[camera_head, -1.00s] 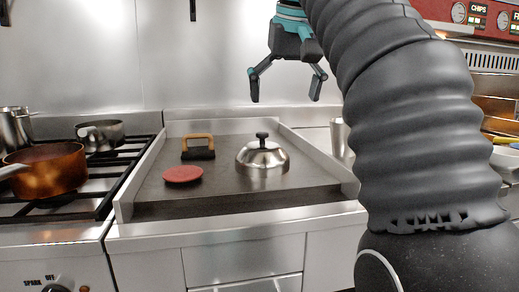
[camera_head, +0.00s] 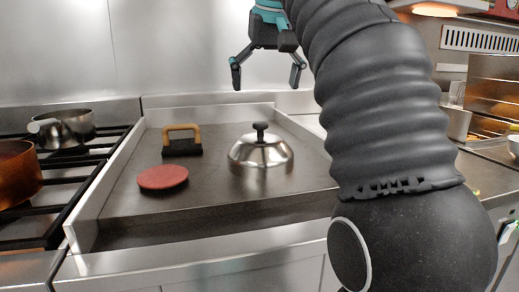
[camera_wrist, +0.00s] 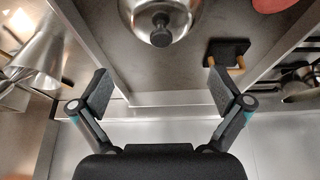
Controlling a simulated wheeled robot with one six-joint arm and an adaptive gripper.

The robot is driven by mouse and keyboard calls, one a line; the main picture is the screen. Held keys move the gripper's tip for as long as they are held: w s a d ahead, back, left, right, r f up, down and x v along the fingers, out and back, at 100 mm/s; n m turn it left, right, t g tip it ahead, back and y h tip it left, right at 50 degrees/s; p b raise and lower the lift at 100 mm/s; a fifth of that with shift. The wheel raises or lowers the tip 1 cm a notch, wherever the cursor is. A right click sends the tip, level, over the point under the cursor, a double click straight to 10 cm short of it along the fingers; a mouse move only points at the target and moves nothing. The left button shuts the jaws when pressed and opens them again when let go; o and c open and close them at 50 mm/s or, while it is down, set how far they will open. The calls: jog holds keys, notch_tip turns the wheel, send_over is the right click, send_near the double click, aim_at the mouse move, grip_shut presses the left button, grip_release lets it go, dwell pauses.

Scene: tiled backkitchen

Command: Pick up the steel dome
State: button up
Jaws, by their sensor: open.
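The steel dome (camera_head: 261,152) is a shiny rounded cover with a black knob on top. It rests upright on the flat dark griddle plate (camera_head: 230,195), right of the middle. My gripper (camera_head: 267,84) is open and empty, held above and behind the dome, apart from it. In the wrist view the dome (camera_wrist: 160,16) shows at the top edge, partly cut off, beyond the open fingers (camera_wrist: 160,95).
A red round disc (camera_head: 162,177) and a black press with a tan handle (camera_head: 182,141) lie left of the dome. Raised steel walls edge the griddle. A stove with a steel pan (camera_head: 64,129) and a copper pot (camera_head: 16,173) stands at left.

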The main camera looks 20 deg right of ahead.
aim_at(261, 123)
jog(key=b+x, duration=0.3)
jog(key=x, duration=0.6)
jog(key=shift+f+b, duration=0.3)
jog(key=shift+f, duration=0.05)
grip_shut()
